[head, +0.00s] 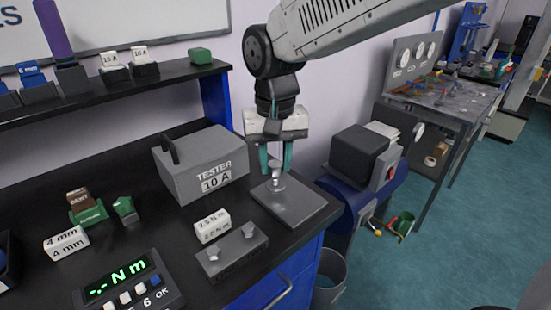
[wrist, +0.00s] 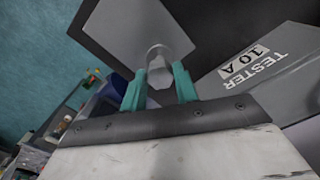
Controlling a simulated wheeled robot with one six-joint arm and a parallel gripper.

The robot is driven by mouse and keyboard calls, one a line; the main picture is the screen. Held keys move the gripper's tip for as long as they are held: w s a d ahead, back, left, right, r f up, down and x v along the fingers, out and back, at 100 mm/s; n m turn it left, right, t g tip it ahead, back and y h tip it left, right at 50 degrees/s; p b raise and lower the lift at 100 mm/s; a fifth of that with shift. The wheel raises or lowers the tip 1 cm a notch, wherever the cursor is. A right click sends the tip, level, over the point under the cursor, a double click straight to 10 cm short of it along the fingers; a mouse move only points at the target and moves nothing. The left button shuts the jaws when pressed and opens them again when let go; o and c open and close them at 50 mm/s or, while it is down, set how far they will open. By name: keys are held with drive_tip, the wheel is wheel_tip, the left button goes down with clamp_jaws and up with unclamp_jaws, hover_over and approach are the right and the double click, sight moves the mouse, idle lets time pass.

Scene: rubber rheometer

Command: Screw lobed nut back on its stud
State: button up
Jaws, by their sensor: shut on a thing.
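My gripper (head: 276,165) points down over a flat grey plate (head: 305,206) at the bench's right front corner. Its two teal fingers are shut on a small grey metal piece, which appears to be the lobed nut (head: 275,170). The nut also shows between the fingertips in the wrist view (wrist: 158,76), with the plate (wrist: 112,24) beyond it. A short metal post, likely the stud (head: 276,185), stands on the plate directly below the nut. The nut looks in line with the stud. I cannot tell how far it sits on the thread.
A grey tester box (head: 203,165) marked 10 A stands left of the gripper. A grey block (head: 232,254) with two silver knobs and a white 2.5 N m block (head: 212,226) lie in front. A torque display (head: 128,283) is front left. A blue machine (head: 368,180) stands right of the bench.

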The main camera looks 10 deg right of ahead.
drive_tip(key=shift+f, duration=0.1)
idle(0.3)
drive_tip(key=shift+f, duration=1.15)
drive_tip(key=o, duration=1)
drive_tip(key=c, duration=1)
drive_tip(key=m, duration=0.4)
drive_tip(key=shift+m, duration=0.3)
drive_tip(key=m, duration=0.4)
drive_tip(key=shift+m, duration=0.3)
